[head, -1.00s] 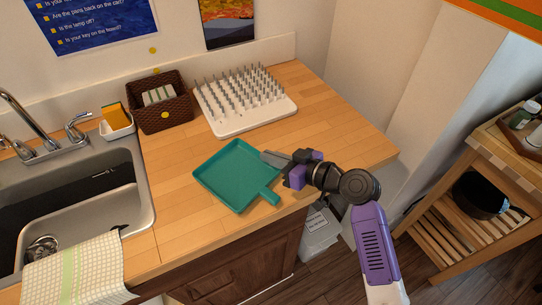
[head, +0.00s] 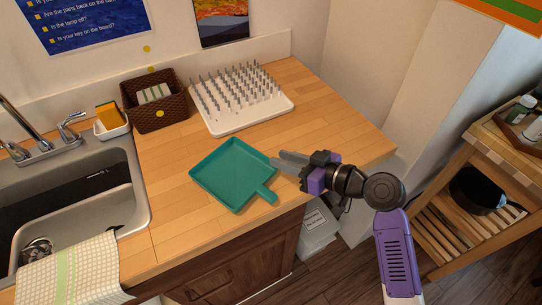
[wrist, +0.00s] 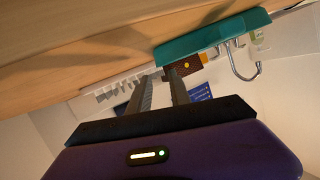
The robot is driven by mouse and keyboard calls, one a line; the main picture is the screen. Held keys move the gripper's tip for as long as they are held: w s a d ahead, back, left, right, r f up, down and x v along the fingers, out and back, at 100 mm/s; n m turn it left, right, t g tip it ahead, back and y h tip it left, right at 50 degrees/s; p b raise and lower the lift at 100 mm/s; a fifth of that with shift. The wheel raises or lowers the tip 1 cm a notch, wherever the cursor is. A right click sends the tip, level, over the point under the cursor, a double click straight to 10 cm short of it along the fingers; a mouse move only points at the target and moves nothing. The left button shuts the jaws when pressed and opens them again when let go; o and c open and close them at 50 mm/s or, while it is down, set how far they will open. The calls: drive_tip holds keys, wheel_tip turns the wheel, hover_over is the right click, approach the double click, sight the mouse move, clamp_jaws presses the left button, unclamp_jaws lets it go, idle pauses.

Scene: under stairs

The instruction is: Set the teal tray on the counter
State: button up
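The teal tray (head: 232,172) lies flat on the wooden counter (head: 320,122), its short handle pointing toward the front edge. My gripper (head: 277,163) is just right of the tray, with its fingers pointing left toward the tray's right side. The fingers are apart with nothing between them. In the wrist view, the tray (wrist: 215,36) shows edge-on beyond the fingertips (wrist: 160,80), and a gap shows between the two fingers. The tray appears free of the gripper.
A white peg drying rack (head: 245,118) and a brown basket (head: 150,115) stand behind the tray. A sink (head: 75,205) with a draped towel (head: 70,275) is at left. A wooden cart (head: 470,200) stands at right.

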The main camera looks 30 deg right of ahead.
drive_tip(key=v, duration=0.6)
drive_tip(key=shift+s+d+r+b, duration=0.1)
drive_tip(key=shift+s+d+b, duration=0.05)
drive_tip(key=shift+s+b, duration=0.15)
drive_tip(key=d+m+h, duration=0.1)
drive_tip(key=w+d+r+m+t+h, duration=0.1)
drive_tip(key=d, duration=0.1)
drive_tip(key=d+r+m+t+h, duration=0.1)
drive_tip(key=d+m+h, duration=0.1)
drive_tip(key=shift+w+d, duration=0.25)
drive_tip(key=shift+w, duration=0.1)
drive_tip(key=s+h, duration=0.1)
drive_tip(key=s+m+h, duration=0.1)
drive_tip(key=d+f+h, duration=0.1)
drive_tip(key=shift+s+d+m+t, duration=0.1)
drive_tip(key=shift+s+m+t, duration=0.3)
drive_tip(key=s+a+n, duration=0.1)
drive_tip(key=s+a, duration=0.3)
drive_tip(key=s, duration=0.5)
drive_tip(key=s+a+f, duration=0.1)
drive_tip(key=s+a, duration=0.4)
drive_tip(key=s, duration=0.4)
drive_tip(key=s+a+n+g, duration=0.1)
drive_tip(key=s+a, duration=0.4)
drive_tip(key=s, duration=0.4)
drive_tip(key=shift+s+f+n+y, duration=0.3)
drive_tip(key=shift+s+f+y, duration=0.05)
drive_tip(key=shift+f+y, duration=0.05)
